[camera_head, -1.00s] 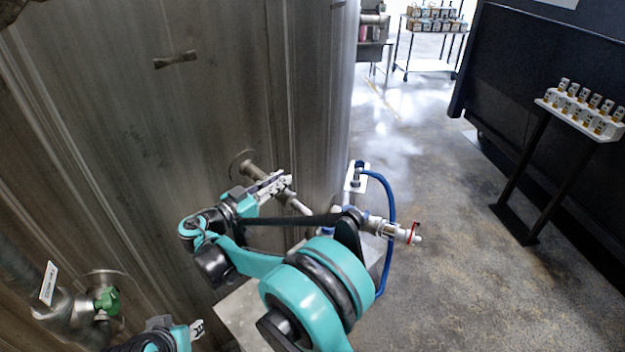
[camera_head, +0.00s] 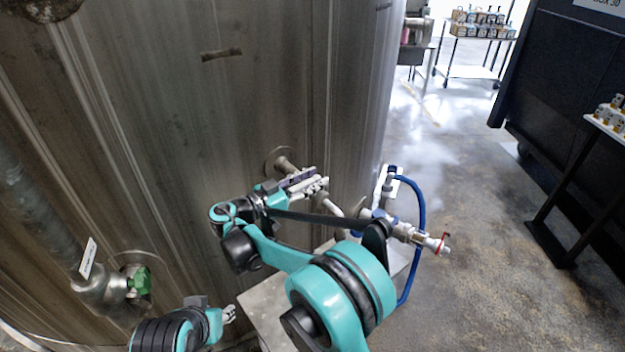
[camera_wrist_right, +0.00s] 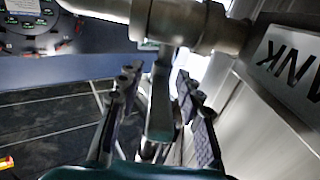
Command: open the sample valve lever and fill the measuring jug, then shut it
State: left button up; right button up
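The sample valve shows in the right wrist view as a metal pipe body (camera_wrist_right: 185,22) with a flat grey lever (camera_wrist_right: 161,105) hanging down from it. My right gripper (camera_wrist_right: 158,82) is open, with one finger on each side of the lever. I see no clear grip on it. In the head view my right gripper (camera_head: 308,184) is beside the pipe stub (camera_head: 284,164) on the tank wall, and partly hides the valve. My left gripper (camera_head: 229,314) is low in the picture, away from the valve; its finger opening is too small to judge. I cannot make out the measuring jug.
A metal-topped stand (camera_head: 268,315) is below my right arm. A blue hose (camera_head: 421,225) and a fitting with a red handle (camera_head: 443,243) are right of it. A green-handled valve (camera_head: 138,282) is at lower left. Open floor (camera_head: 490,230) lies right.

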aim_at(289, 190)
jog(key=v, duration=0.7)
jog(key=shift+s+a, duration=0.15)
jog(key=shift+a, duration=0.1)
dwell(0.6)
jog(key=p, duration=0.3)
jog(key=shift+s+a, duration=0.2)
jog(key=shift+a, duration=0.1)
jog(key=shift+f+p, duration=0.2)
jog(key=shift+p, duration=0.25)
jog(key=b+x, duration=0.1)
jog(key=x, duration=0.6)
jog(key=shift+w+d+f+b, duration=0.15)
jog(key=shift+d+f+b, duration=0.1)
jog(key=shift+b, duration=0.15)
grip_shut()
